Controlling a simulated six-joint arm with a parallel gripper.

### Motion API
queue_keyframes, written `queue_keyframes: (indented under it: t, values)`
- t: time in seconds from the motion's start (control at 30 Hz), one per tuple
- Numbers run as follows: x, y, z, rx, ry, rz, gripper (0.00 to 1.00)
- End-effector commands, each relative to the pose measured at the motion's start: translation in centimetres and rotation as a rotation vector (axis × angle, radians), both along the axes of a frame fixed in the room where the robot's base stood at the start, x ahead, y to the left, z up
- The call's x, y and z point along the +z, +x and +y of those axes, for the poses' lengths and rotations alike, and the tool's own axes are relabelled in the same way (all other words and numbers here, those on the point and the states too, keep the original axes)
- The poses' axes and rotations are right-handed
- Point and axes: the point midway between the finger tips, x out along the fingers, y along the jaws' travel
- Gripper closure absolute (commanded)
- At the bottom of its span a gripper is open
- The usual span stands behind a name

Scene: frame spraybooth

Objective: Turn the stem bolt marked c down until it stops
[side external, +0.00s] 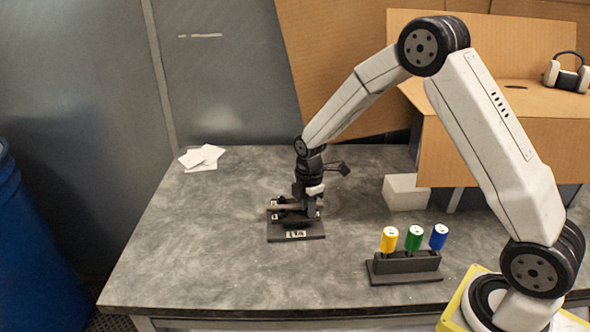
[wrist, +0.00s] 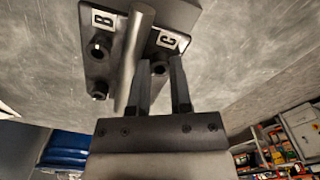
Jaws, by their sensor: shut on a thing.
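A dark fixture (side external: 312,237) stands on the table, with a grey bar (wrist: 133,62) across it in the wrist view. The label C (wrist: 167,41) and the label B (wrist: 102,19) show on its plate. The stem bolt marked c (wrist: 159,68) is a dark round head below the C label. My gripper (wrist: 162,62) has one finger on each side of this bolt and is shut on it. Its depth in the plate cannot be told. In the side view my gripper (side external: 309,208) points down at the fixture and partly hides it.
A dark rack (side external: 405,278) holds yellow, green and blue handled tools to the right of the fixture. A white block (side external: 405,192) and a cardboard box (side external: 500,150) stand behind it. White papers (side external: 202,158) lie at the back left. The table's front left is clear.

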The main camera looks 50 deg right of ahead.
Motion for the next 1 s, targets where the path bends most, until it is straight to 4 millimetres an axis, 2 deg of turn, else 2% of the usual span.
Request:
queue_keyframes:
  t: [0.37,1.0]
  values:
    - [-0.07,-0.04,-0.06,-0.229,-0.001,0.002,1.0]
    - [-0.11,-0.11,-0.09,-0.831,-0.002,0.002,1.0]
